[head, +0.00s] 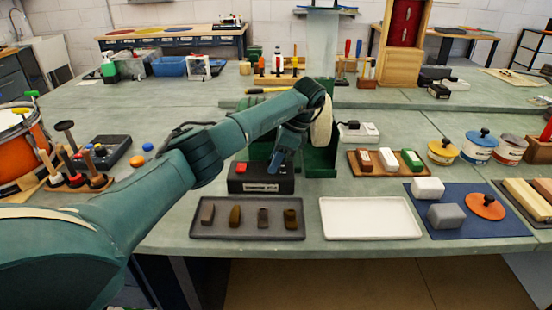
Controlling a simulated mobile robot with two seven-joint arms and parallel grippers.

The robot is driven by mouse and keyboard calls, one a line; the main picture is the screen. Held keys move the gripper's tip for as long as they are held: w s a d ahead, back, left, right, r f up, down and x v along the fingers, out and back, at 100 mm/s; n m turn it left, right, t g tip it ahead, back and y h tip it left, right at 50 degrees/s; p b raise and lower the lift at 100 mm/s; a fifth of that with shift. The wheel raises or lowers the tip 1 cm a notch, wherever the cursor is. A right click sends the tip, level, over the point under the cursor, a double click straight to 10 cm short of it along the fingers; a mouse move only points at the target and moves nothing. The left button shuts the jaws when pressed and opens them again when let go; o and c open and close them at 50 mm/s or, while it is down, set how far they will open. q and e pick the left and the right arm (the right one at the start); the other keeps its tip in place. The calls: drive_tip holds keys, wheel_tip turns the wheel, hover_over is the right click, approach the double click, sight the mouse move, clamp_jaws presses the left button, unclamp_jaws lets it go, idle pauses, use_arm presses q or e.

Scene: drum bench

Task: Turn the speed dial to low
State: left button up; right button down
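A black control box (245,184) with a red button (241,168) and a pale label on its front stands near the front middle of the bench. My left gripper (275,166) points down at the top of this box, just right of the red button. Its fingers are small and seen nearly edge-on, so I cannot tell whether they are open or shut, or touching anything. No speed dial shows clearly; the gripper covers part of the box's top. A green machine (321,161) with a cream wheel (322,122) stands just behind the box. My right gripper is not in view.
A dark tray (247,231) with several small blocks and an empty white tray (370,218) lie in front. A wooden tray (366,172) of small blocks and a white device (358,131) are to the right. An orange drum (25,150) stands at far left.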

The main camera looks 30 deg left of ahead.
use_arm(q)
drive_tip(key=o, duration=0.3)
drive_tip(key=shift+o, duration=0.2)
drive_tip(key=p+v, duration=0.1)
drive_tip(key=v, duration=1.2)
drive_tip(key=shift+r, duration=0.15)
